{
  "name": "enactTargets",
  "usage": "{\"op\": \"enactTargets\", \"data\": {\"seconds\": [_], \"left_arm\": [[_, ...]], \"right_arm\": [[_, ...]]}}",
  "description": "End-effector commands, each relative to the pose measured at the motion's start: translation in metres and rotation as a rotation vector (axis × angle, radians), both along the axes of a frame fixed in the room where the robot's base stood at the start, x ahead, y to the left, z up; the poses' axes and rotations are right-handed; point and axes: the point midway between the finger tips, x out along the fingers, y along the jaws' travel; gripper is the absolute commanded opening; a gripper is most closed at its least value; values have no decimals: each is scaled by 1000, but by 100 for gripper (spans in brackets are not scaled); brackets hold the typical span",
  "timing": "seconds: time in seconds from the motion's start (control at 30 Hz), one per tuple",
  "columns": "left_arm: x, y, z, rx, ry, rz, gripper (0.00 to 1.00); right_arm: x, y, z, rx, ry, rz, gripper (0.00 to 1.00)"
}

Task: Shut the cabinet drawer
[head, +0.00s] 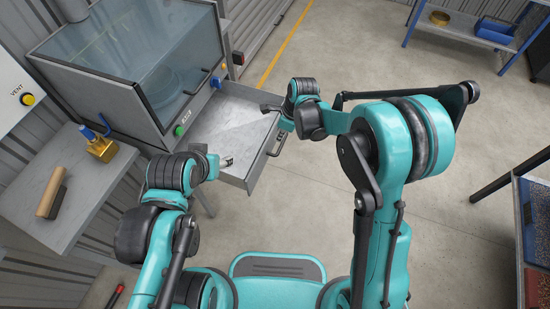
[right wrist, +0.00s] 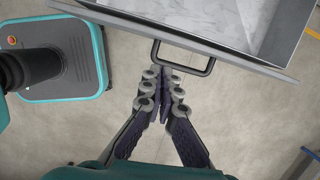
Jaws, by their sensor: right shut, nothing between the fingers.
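The cabinet drawer (head: 232,118) is a grey metal tray pulled out from under the glass-fronted cabinet (head: 140,60). Its dark bar handle (head: 276,145) is on the front panel, and the handle also shows in the right wrist view (right wrist: 185,70). My right gripper (head: 265,108) is shut and empty. In the right wrist view its fingertips (right wrist: 162,75) appear beside the handle, outside the drawer front; whether they touch it is unclear. My left gripper (head: 228,162) is over the near side of the drawer, its finger opening too small to judge.
A grey side table (head: 80,190) at the left bears a brass device (head: 102,148) and a wooden-handled brush (head: 50,195). Shelves (head: 465,35) with a blue bin stand at the back right. Another rack (head: 530,170) is at the right edge. The floor before the drawer is clear.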

Motion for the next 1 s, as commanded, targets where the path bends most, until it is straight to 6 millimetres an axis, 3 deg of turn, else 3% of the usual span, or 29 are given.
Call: {"op": "enactTargets", "data": {"seconds": [0.27,0.7,1.0], "left_arm": [[0,0,-9,0,0,0,51],[0,0,-39,0,0,0,51],[0,0,-42,0,0,0,51]], "right_arm": [[4,12,-32,9,38,-66,0],[9,29,-103,9,37,-64,0],[10,31,-112,9,36,-65,0]]}}
